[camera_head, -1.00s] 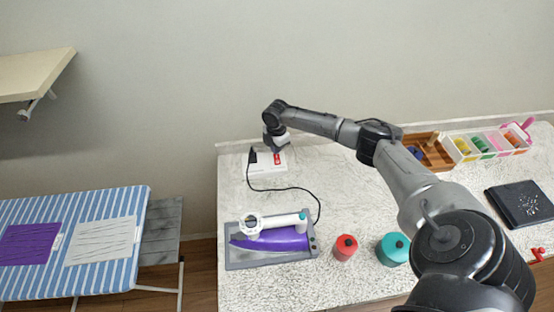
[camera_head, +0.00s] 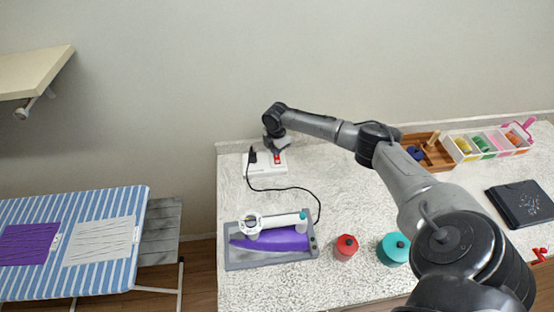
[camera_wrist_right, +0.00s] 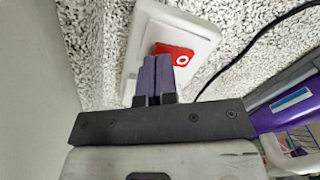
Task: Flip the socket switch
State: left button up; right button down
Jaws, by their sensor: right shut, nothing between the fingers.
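The white socket box (camera_head: 266,166) lies on the speckled counter near the wall, with a red switch (camera_head: 277,159) on its top and a black plug (camera_head: 253,156) in its left part. In the right wrist view the socket (camera_wrist_right: 200,32) has the red switch (camera_wrist_right: 176,52) with a white ring mark. My right gripper (camera_head: 275,148) is above the socket. Its purple fingers (camera_wrist_right: 155,72) are shut and empty, with the tips close to the red switch and partly in front of it. I cannot tell whether they touch. My left gripper is out of view.
A black cord runs to a purple and white iron (camera_head: 275,241) on a grey tray (camera_head: 235,264). A red jar (camera_head: 345,247) and a teal jar (camera_head: 393,249) stand at the front. The wall (camera_head: 180,110) is close behind the socket.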

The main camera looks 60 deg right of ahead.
jog(key=shift+f+b, duration=0.4)
jog(key=shift+f, duration=0.35)
dwell(0.3)
notch_tip(320, 180, up, 2)
jog(key=p, duration=0.2)
jog(key=shift+r+p, duration=0.25)
jog(key=shift+p, duration=0.05)
notch_tip(320, 180, up, 5)
jog(key=p, duration=0.4)
jog(key=shift+f, duration=0.2)
dwell(0.3)
